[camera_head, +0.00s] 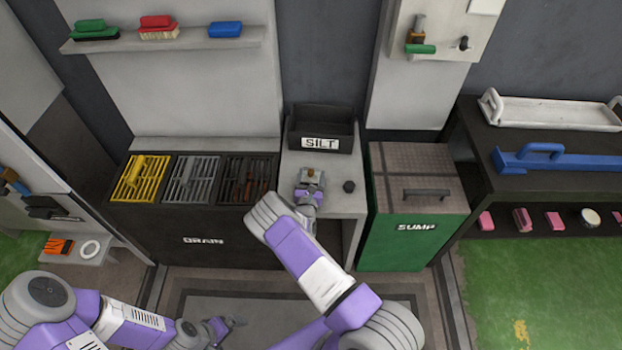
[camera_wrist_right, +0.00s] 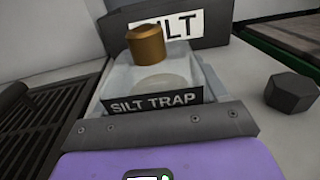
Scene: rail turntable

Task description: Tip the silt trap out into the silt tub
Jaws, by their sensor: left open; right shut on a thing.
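The silt trap (camera_head: 312,176) is a small pale, see-through box with a brass knob on top. Its SILT TRAP label (camera_wrist_right: 154,102) faces the right wrist camera. My right gripper (camera_head: 309,190) is shut on the trap at its near side, in front of the silt tub. The trap looks upright; I cannot tell whether it touches the counter. The silt tub (camera_head: 320,118) is a dark open box with a white SILT label, at the back of the counter; it also shows in the wrist view (camera_wrist_right: 120,27). My left gripper (camera_head: 228,326) is low at the front, open and empty.
A dark hexagonal plug (camera_head: 348,186) stands on the pale counter (camera_head: 338,203), right of the trap. The drain (camera_head: 180,230) with yellow, grey and black grates lies left. The green sump box (camera_head: 408,238) with a handled lid stands right.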

